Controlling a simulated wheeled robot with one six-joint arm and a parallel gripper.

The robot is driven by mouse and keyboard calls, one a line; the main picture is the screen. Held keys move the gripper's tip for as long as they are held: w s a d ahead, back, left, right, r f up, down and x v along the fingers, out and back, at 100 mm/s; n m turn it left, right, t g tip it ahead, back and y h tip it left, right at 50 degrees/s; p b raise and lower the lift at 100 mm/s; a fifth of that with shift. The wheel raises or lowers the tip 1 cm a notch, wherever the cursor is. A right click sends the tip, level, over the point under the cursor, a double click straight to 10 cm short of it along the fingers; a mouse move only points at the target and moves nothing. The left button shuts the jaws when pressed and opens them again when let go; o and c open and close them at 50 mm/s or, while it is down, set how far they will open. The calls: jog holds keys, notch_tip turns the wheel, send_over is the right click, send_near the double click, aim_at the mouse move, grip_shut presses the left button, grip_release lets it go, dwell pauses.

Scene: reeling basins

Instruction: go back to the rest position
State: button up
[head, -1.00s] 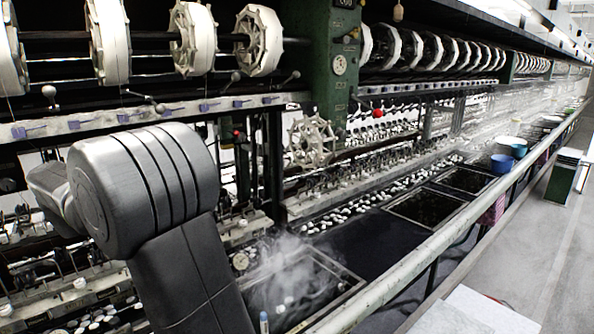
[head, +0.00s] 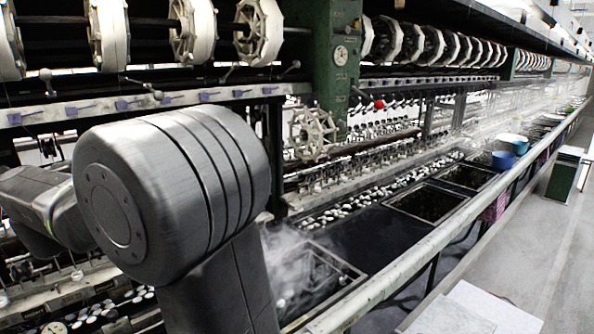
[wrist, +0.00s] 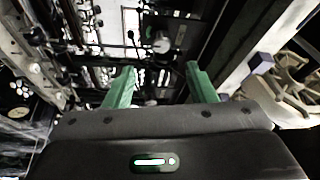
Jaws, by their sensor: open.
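My gripper (wrist: 161,82) shows in the wrist view, with its two green fingers apart and nothing between them. Behind the fingers are dark machine parts and thin rods of the reeling machine. In the head view my grey arm fills the lower left, and the gripper itself is out of that view.
The reeling machine with white reels (head: 258,32) runs along the left and back. A steaming basin (head: 345,280) lies just right of my arm, with white cocoons (head: 335,212) behind. A long pipe rail (head: 400,262) edges the basins. The aisle floor (head: 545,240) at right is mostly clear.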

jog(key=w+a+n+g+y, duration=0.1)
jog(key=w+n+y, duration=0.3)
jog(key=n, duration=0.7)
jog(key=w+a+n+y+b, duration=0.1)
jog(key=w+n+y, duration=0.4)
jog(key=n, duration=0.6)
jog(key=shift+a+r+n+g+y, duration=0.2)
jog(key=shift+r+n+g+y, duration=0.1)
jog(key=shift+r+g+y, duration=0.1)
jog(key=shift+f, duration=0.1)
